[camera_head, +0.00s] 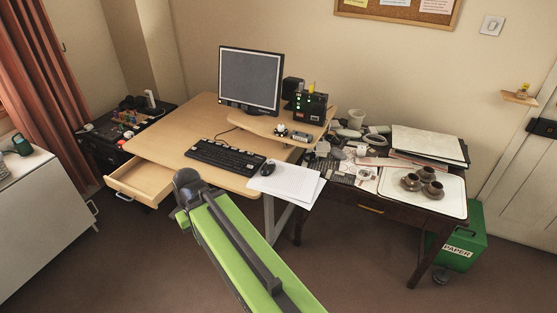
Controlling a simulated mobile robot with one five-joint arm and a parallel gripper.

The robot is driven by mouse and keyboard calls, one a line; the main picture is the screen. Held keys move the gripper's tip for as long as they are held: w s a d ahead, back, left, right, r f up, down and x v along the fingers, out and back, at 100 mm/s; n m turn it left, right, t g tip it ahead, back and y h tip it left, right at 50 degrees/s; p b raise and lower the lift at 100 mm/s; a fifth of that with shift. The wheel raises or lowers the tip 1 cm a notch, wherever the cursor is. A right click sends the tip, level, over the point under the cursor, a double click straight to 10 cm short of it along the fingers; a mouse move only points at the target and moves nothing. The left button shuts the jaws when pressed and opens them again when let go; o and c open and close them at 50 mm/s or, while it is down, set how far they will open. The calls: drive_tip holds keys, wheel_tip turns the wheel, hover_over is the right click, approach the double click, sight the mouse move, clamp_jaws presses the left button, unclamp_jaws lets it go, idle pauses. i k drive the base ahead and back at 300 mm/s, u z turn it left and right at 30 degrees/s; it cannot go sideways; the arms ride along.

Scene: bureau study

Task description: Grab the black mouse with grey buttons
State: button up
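A small black mouse (268,168) lies on the light wooden desk (185,135), just right of the black keyboard (226,157) and at the left edge of some white lined sheets (288,181). Its grey buttons are too small to make out. My green arm reaches up from the bottom of the view, and its dark joint is in front of the desk's front edge, left of the mouse. My gripper does not show.
An open drawer (141,180) juts out at the desk's left front. A monitor (250,78) stands at the back. A cluttered dark table (407,222) with cups and papers adjoins on the right. A green paper bin (462,243) stands beside it. The front floor is clear.

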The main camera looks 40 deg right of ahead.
sight(269, 168)
drive_tip(key=z, duration=0.5)
drive_tip(key=i, duration=1.1)
drive_tip(key=u, duration=0.65)
drive_tip(key=k, duration=0.5)
drive_tip(key=u, duration=0.85)
drive_tip(key=k, duration=0.85)
drive_tip(key=z, duration=0.2)
drive_tip(key=i, duration=0.45)
drive_tip(key=u, duration=0.05)
